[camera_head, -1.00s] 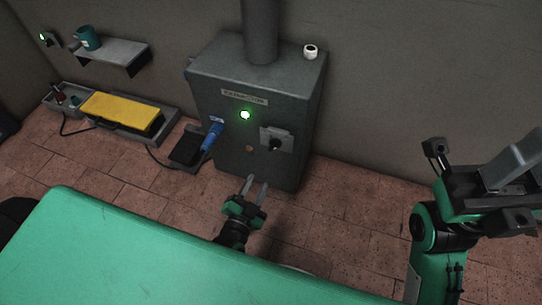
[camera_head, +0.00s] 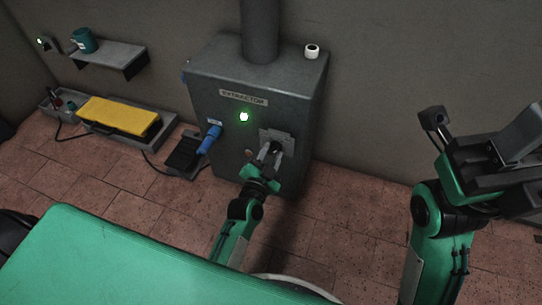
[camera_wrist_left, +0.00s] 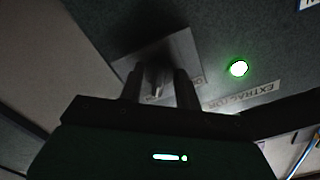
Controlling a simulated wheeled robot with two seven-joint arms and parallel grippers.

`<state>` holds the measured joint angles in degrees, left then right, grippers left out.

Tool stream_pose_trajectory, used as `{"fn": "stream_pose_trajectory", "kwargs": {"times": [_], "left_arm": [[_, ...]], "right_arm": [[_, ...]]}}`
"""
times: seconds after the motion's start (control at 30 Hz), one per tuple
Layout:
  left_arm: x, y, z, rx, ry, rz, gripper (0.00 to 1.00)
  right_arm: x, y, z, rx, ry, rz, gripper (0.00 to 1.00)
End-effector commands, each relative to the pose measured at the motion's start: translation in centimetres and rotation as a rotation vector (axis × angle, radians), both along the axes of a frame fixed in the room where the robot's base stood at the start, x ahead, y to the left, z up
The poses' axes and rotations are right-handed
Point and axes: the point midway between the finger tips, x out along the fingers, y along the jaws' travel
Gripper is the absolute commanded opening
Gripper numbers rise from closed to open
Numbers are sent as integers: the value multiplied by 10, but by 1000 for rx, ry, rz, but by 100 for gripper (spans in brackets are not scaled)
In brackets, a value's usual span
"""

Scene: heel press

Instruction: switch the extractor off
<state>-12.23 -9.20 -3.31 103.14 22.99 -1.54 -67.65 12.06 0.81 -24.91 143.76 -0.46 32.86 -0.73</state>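The extractor (camera_head: 225,88) is a dark grey box with a label and a lit green lamp (camera_head: 244,117). Its dark rotary switch (camera_head: 276,146) sits on a grey plate (camera_head: 288,138) on the front, right of the lamp. My left gripper (camera_head: 270,152) is at the switch. In the left wrist view, the two fingers of my left gripper (camera_wrist_left: 159,88) stand apart on either side of the switch knob (camera_wrist_left: 157,82), with gaps visible. The lamp (camera_wrist_left: 238,68) is also lit there. My right gripper (camera_head: 490,165) is raised at the right, away from the extractor; its fingers are unclear.
A blue plug (camera_head: 210,139) sits on the extractor's front, left of the switch. A black pedal (camera_head: 184,151) and a tray with a yellow pad (camera_head: 118,114) are to the left. A shelf (camera_head: 108,54) holds a teal mug (camera_head: 84,40). A white cap (camera_head: 312,51) tops the box.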

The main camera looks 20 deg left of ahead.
Motion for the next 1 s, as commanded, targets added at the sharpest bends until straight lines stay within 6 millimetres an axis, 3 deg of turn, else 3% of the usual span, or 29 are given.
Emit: {"fn": "stream_pose_trajectory", "kwargs": {"times": [0.17, 0.37, 0.8, 1.0], "left_arm": [[0, 0, 0, 0, 0, 0, 34], [0, 0, 0, 0, 0, 0, 0], [0, 0, 3, -61, 3, -1, 0], [-1, -1, 5, -189, 7, -3, 0]], "right_arm": [[0, 0, 0, 0, 0, 0, 36], [0, 0, 0, 1, 0, 0, 36], [0, -4, 8, 9, 2, -8, 36], [8, -16, -3, 7, 62, -52, 36]]}}
